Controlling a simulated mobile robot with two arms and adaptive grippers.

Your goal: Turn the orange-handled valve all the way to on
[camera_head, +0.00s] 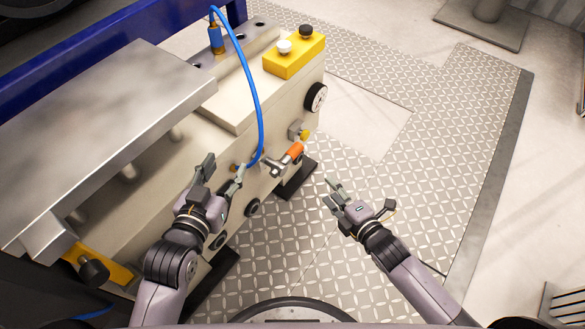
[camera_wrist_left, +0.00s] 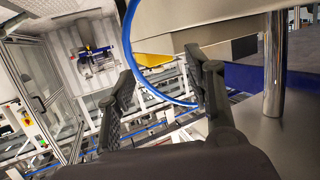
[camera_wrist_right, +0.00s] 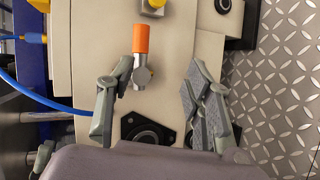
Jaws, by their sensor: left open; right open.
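The orange-handled valve (camera_head: 286,156) is on the side face of the beige drive unit (camera_head: 240,88). Its handle points up and to the right in the head view. In the right wrist view the orange handle (camera_wrist_right: 140,39) points up from a silver body with a yellowish part, ahead of the fingers. My right gripper (camera_head: 335,191) is open and empty, apart from the valve, to its lower right in the head view. My left gripper (camera_head: 223,178) is open and empty by the unit's edge, left of the valve. The left wrist view shows its spread fingers (camera_wrist_left: 160,95) without the valve.
A blue hose (camera_head: 258,110) arcs down close to the valve and left gripper. A yellow button box (camera_head: 294,56) sits on the unit. A gauge (camera_head: 316,97) and a yellow-tipped fitting (camera_head: 299,132) are above the valve. Open tread-plate floor (camera_head: 440,130) lies right.

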